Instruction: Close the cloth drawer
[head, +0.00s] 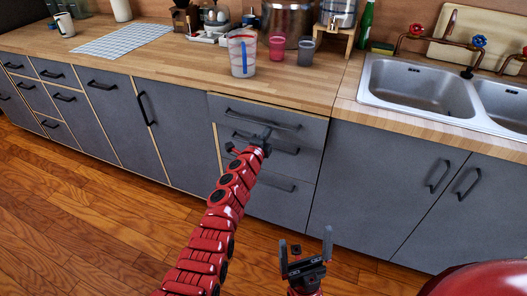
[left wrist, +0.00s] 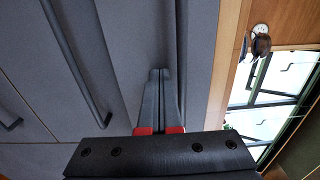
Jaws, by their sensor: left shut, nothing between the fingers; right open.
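A stack of grey drawers with dark bar handles is under the wooden counter in the head view. The top drawer (head: 310,130) appears to stand slightly proud of the fronts below it; its front also fills the middle of the left wrist view (left wrist: 128,40). No cloth is visible. My left gripper (head: 264,136) is shut and empty in front of the top drawer's lower part. In the left wrist view its fingers (left wrist: 160,75) point at that front, close beside the handle; contact cannot be told.
The counter (head: 190,62) overhangs the drawers and holds a clear jug (head: 242,55), a pink cup (head: 277,50) and a dark cup (head: 306,50). A sink (head: 420,85) is at the right, above closed cabinet doors (head: 370,180). The wooden floor (head: 90,220) is clear at the left.

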